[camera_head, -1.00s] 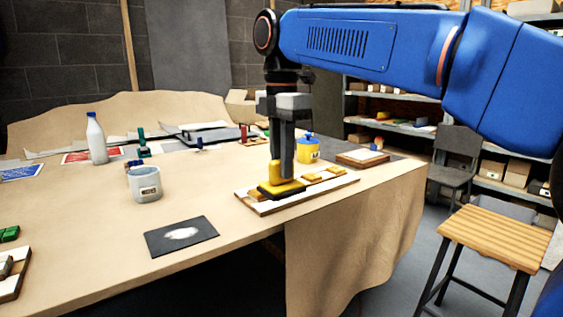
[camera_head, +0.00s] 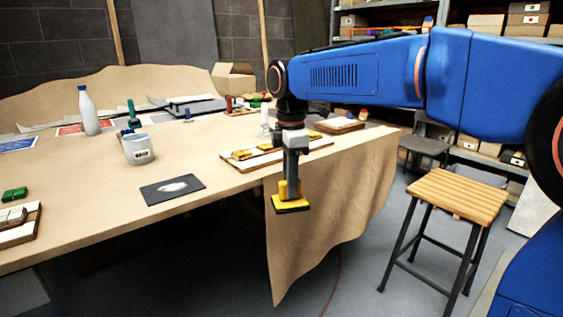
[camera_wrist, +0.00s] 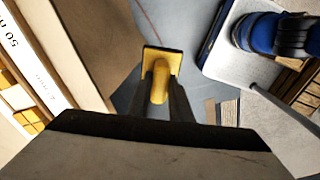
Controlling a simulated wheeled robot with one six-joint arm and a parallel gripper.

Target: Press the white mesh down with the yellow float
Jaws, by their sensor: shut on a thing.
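The yellow float (camera_head: 292,204), with a dark underside, is in my gripper (camera_head: 290,178). My gripper is shut on its handle, and the float hangs in the air in front of the table's front edge. In the wrist view the float (camera_wrist: 161,62) shows beyond the fingers (camera_wrist: 160,100), over the floor. A dark square (camera_head: 172,190) with a whitish patch (camera_head: 173,187) lies on the table, left of the float; I cannot tell whether the patch is the white mesh. A white panel strip with yellow pieces (camera_head: 276,153) lies near the table edge, behind my gripper.
A grey-white tub (camera_head: 139,149) and a white bottle (camera_head: 89,111) stand on the table (camera_head: 90,205). Green and white blocks lie at its left end. A cloth (camera_head: 330,215) hangs over the front edge. A wooden stool (camera_head: 457,196) stands right on the floor.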

